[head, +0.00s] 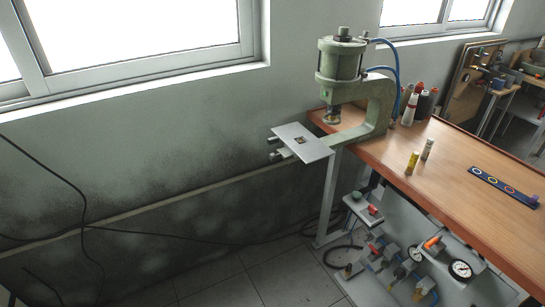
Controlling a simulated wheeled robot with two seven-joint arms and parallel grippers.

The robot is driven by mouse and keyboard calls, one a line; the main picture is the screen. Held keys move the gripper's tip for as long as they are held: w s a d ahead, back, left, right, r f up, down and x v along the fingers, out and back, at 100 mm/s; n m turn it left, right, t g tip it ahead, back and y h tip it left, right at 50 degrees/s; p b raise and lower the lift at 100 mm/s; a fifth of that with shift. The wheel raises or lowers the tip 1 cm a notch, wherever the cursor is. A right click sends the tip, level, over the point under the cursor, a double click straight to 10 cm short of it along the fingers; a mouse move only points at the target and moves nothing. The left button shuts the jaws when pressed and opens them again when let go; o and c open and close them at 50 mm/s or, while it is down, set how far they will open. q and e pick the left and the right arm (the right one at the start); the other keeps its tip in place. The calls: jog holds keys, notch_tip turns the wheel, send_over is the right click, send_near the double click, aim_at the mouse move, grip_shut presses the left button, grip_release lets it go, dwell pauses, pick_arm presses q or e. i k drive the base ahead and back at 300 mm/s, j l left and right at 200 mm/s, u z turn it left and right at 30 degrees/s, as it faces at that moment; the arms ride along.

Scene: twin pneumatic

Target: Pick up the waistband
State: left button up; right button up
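A flat dark blue strip (503,187) with several round light-rimmed spots lies on the wooden workbench at the right; it is the only band-like thing in view, and I cannot tell for sure that it is the waistband. A small purple-red piece (535,200) is at its right end. Neither of my grippers shows in the head view.
The wooden workbench (455,205) fills the right side. A green pneumatic press (343,75) with blue hoses stands at its far left corner, with a white plate (314,150) in front. Gauges (460,269) sit below. The floor at left is mostly open.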

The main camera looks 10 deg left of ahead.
aim_at(533, 202)
jog(key=u, duration=0.25)
jog(key=z, duration=1.55)
jog(key=l+u, duration=0.15)
jog(key=l, duration=0.45)
jog(key=k+l+u, duration=0.2)
jog(key=l, duration=0.45)
